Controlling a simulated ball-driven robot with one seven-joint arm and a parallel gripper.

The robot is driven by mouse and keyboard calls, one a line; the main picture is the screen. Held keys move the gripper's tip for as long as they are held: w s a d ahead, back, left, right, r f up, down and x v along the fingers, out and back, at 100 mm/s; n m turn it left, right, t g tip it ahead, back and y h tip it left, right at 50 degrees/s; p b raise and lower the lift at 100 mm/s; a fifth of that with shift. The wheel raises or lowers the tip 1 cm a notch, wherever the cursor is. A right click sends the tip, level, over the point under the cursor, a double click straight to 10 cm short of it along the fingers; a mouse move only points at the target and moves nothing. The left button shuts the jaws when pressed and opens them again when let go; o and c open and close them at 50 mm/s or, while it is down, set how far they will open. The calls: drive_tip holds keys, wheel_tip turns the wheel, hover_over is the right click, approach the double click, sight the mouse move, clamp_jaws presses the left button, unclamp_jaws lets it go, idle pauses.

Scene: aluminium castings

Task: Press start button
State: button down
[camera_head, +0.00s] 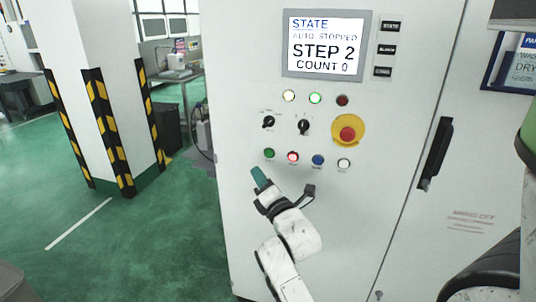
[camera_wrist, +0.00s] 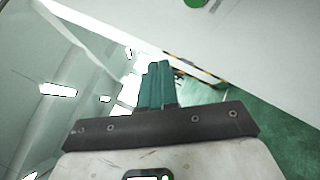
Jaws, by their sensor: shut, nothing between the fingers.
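The control panel on the white cabinet (camera_head: 245,60) carries a lower row of buttons: green (camera_head: 269,153), lit red (camera_head: 293,157), blue (camera_head: 318,160) and white (camera_head: 344,164). Their small labels are too small to read, so I cannot tell the start button by its label. My gripper (camera_head: 259,175) has green fingers, shut and empty, just below and left of the green button. A gap shows between them. In the wrist view the shut fingers (camera_wrist: 157,82) point up, and a green round part (camera_wrist: 194,2) shows at the top edge, apart from them.
A screen (camera_head: 325,43) reads "AUTO STOPPED, STEP 2, COUNT 0". Above the buttons are three lamps, the middle one green (camera_head: 315,98), two black rotary switches (camera_head: 304,127) and a red emergency stop (camera_head: 348,134). A black door handle (camera_head: 436,152) is at right. A striped pillar (camera_head: 110,130) stands left.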

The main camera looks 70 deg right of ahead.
sight(269, 153)
drive_tip(key=shift+w+d+b, duration=0.15)
drive_tip(key=shift+d+b, duration=1.25)
drive_tip(key=shift+d, duration=0.4)
drive_tip(key=shift+w+d+b, duration=0.1)
drive_tip(key=shift+d+b, duration=1.3)
drive_tip(key=shift+d, duration=0.4)
drive_tip(key=shift+d+f+b, duration=0.1)
drive_tip(key=shift+d+b, duration=0.25)
drive_tip(key=shift+b, duration=0.35)
